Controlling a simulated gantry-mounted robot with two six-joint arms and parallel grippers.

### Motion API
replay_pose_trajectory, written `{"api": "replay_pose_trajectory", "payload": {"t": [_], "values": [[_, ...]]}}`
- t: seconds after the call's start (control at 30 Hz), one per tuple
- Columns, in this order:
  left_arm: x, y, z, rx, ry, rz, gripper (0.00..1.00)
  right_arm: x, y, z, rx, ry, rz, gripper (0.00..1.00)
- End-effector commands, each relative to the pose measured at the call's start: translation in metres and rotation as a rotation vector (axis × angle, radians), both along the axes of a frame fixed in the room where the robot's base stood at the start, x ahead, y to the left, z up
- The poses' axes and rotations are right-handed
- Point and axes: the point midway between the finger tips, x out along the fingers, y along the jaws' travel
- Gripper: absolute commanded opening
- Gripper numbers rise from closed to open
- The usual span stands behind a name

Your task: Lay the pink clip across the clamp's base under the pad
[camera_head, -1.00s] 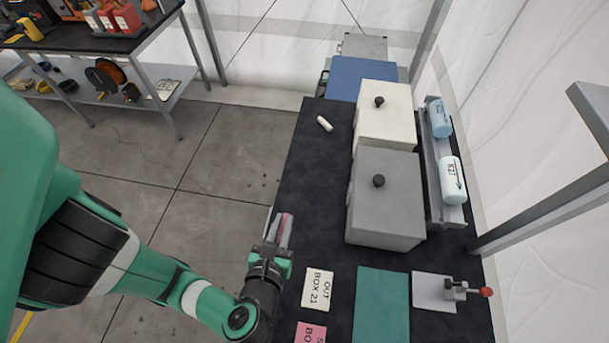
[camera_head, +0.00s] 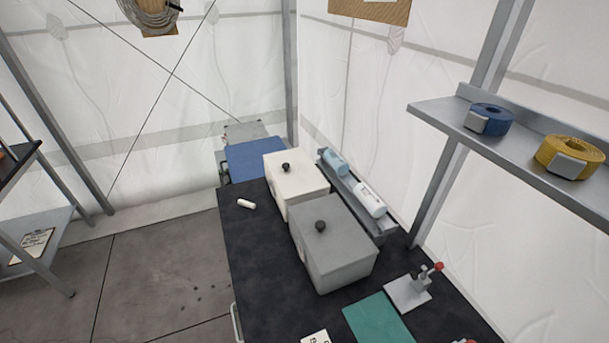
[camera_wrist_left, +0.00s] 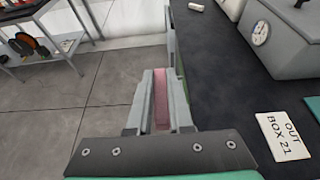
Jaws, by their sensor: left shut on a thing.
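The clamp stands on its pale square base (camera_head: 403,296) on the dark table, right of the green mat. Its metal body (camera_head: 421,279) and red-tipped handle (camera_head: 438,267) rise from the base's far right part; its pad is too small to make out. In the left wrist view my left gripper (camera_wrist_left: 160,76) is shut on the pink clip (camera_wrist_left: 161,103), a narrow pink strip mostly hidden between the fingers. The gripper is beside the table's edge, over the floor side, apart from the clamp. My right gripper is in neither view.
A grey lidded box (camera_head: 333,249) and a white lidded box (camera_head: 296,185) stand behind the green mat (camera_head: 377,318). A rack with cylinders (camera_head: 369,200) is to their right. A white OUT BOX 21 card (camera_wrist_left: 284,136) lies near the front edge. A shelf (camera_head: 520,139) overhangs at right.

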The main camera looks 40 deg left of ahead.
Motion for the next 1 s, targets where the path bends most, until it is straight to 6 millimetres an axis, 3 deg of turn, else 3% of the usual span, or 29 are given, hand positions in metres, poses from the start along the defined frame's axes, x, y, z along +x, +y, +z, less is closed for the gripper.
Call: {"api": "replay_pose_trajectory", "payload": {"t": [0.17, 0.37, 0.57, 0.87, 0.97, 1.0], "values": [[0.000, 0.009, -0.003, 0.001, 0.002, 0.041, 0.00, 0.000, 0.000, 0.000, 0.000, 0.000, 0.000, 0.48], [0.027, 0.002, -0.014, 0.000, 0.001, -0.060, 0.00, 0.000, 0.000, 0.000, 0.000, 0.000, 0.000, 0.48], [0.064, -0.016, -0.023, -0.001, -0.001, -0.229, 0.00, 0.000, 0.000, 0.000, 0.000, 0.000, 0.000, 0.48], [0.111, -0.062, -0.030, -0.001, -0.001, -0.521, 0.00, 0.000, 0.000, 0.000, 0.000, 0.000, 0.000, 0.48], [0.122, -0.076, -0.023, -0.001, -0.004, -0.606, 0.00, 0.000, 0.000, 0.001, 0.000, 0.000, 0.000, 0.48], [0.121, -0.075, -0.013, 0.000, -0.001, -0.600, 0.00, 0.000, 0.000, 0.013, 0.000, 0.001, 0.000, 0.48]]}}
